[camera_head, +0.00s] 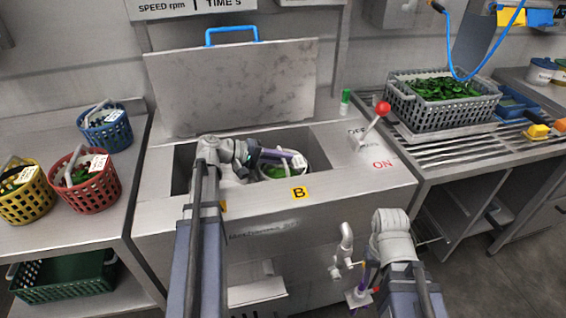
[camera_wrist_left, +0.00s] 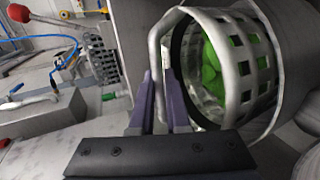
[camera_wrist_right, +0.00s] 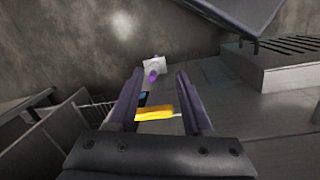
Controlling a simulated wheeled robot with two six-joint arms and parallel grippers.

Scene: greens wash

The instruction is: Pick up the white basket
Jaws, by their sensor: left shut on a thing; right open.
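The white basket (camera_head: 302,174) sits inside the open basin of the steel machine, with green leaves in it. In the left wrist view the white basket (camera_wrist_left: 246,65) shows its slotted wall, green leaves and a looped handle (camera_wrist_left: 155,45). My left gripper (camera_head: 294,158) reaches down into the basin, and its fingers (camera_wrist_left: 164,85) are shut on that handle. Part of the basket is hidden by my left arm and the basin's front wall. My right gripper (camera_wrist_right: 158,82) is open and empty, low in front of the machine at the right.
The raised lid (camera_head: 232,85) stands behind the basin. A red-knobbed lever (camera_head: 382,108) rises at the machine's right. Blue (camera_head: 106,132), red (camera_head: 92,190) and yellow (camera_head: 28,200) baskets stand on the left counter. A grey crate of greens (camera_head: 440,116) is on the right rack.

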